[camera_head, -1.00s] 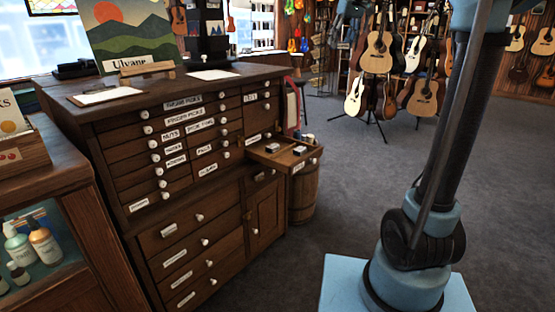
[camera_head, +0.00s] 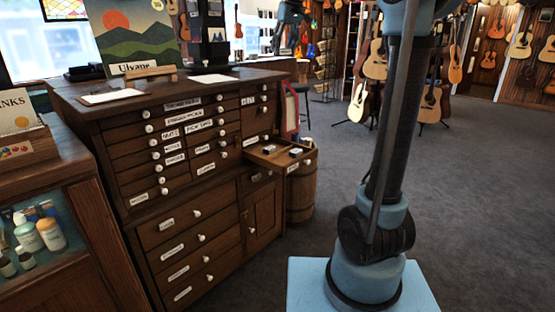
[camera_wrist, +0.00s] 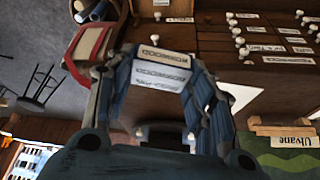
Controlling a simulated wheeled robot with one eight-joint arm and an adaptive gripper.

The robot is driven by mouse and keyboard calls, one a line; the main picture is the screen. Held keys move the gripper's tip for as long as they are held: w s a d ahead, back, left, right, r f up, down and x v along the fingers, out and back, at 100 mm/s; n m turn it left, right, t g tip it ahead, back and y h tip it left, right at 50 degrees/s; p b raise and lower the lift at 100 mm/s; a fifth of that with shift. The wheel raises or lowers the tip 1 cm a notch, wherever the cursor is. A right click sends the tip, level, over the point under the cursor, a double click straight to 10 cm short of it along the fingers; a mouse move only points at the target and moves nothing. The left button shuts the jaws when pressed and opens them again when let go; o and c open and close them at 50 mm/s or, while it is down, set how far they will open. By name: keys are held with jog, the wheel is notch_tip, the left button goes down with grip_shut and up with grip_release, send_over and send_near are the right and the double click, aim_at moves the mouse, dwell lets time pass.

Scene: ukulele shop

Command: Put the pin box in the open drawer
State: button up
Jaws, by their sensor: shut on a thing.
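The open drawer (camera_head: 282,157) juts out from the upper right part of the wooden cabinet (camera_head: 160,200) in the head view. Small dark boxes (camera_head: 295,152) with light tops lie in it. The held box is in the air, apart from the cabinet.
A barrel (camera_head: 301,190) stands beside the cabinet below the drawer. A landscape picture (camera_head: 130,38) and papers (camera_head: 112,97) are on the cabinet top. A glass display case (camera_head: 45,235) is at the left. Guitars on stands (camera_head: 375,65) are at the back. The carpet at right is clear.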

jog(key=shift+f, duration=0.1)
jog(key=f+n, duration=0.1)
jog(key=f, duration=1.4)
jog(key=f+n, duration=0.1)
jog(key=f, duration=1.5)
jog(key=s+f+n+g+y, duration=0.1)
jog(key=f, duration=1.4)
jog(key=shift+a+f, duration=0.25)
jog(key=shift+a, duration=0.05)
jog(key=o, duration=0.6)
